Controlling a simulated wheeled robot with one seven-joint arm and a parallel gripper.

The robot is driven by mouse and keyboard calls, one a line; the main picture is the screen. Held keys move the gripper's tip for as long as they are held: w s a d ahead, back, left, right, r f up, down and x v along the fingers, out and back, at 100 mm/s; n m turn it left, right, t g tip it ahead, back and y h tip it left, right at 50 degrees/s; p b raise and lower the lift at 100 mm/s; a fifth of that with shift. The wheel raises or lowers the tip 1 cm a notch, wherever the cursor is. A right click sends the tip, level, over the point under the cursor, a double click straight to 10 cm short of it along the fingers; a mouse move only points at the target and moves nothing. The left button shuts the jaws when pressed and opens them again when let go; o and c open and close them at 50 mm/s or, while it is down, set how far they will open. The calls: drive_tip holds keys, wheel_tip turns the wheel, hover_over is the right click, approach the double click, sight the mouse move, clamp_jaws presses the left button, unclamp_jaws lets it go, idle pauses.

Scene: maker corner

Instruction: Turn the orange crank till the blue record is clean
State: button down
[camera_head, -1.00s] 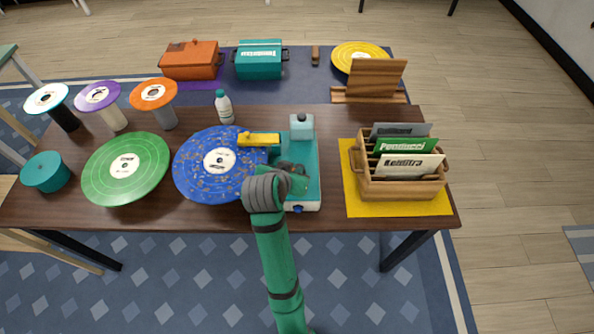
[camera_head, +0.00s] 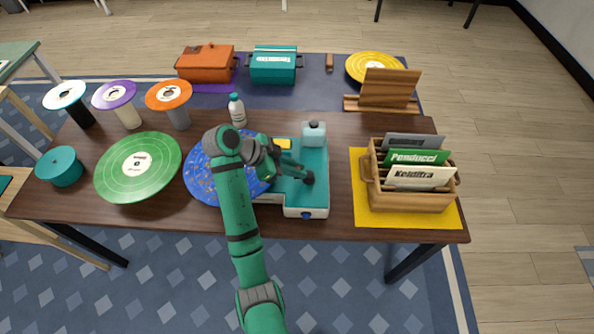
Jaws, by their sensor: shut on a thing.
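The blue record (camera_head: 205,178) lies flat at the left of the teal and white cleaning machine (camera_head: 305,203). Light specks show on its visible left part; my arm covers its middle and label. A yellow bar (camera_head: 284,144) on the machine shows only in part behind my arm. My gripper (camera_head: 309,177) reaches right over the machine's top, low down, and is shut. The orange crank cannot be seen; the gripper's end hides the place where it closes, on what seems to be the crank.
A green record (camera_head: 137,167) lies at the left. A wooden crate (camera_head: 407,199) with several sleeves stands on a yellow mat (camera_head: 360,215) at the right. Several discs on stands fill the back left.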

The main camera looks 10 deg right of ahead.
drive_tip(key=m+g, duration=0.1)
drive_tip(key=w+m+g, duration=0.1)
drive_tip(key=m+g, duration=0.1)
drive_tip(key=m, duration=0.1)
drive_tip(key=shift+w+d+y, duration=0.15)
drive_tip(key=shift+w+y, duration=0.1)
drive_tip(key=shift+y, duration=0.05)
drive_tip(key=shift+w+d+m+g+y, duration=0.15)
drive_tip(key=shift+d+m+g+y, duration=0.15)
drive_tip(key=shift+m+g, duration=0.55)
drive_tip(key=shift+w+d+m+g+y, duration=0.1)
drive_tip(key=shift+d+m+g+y, duration=0.15)
drive_tip(key=shift+m+g, duration=0.55)
drive_tip(key=shift+m, duration=0.35)
drive_tip(key=c, duration=1.8)
unclamp_jaws()
drive_tip(key=shift+o, duration=0.4)
drive_tip(key=shift+w+a, duration=0.1)
drive_tip(key=v, duration=1)
drive_tip(key=shift+r, duration=0.4)
drive_tip(key=shift+a, duration=0.1)
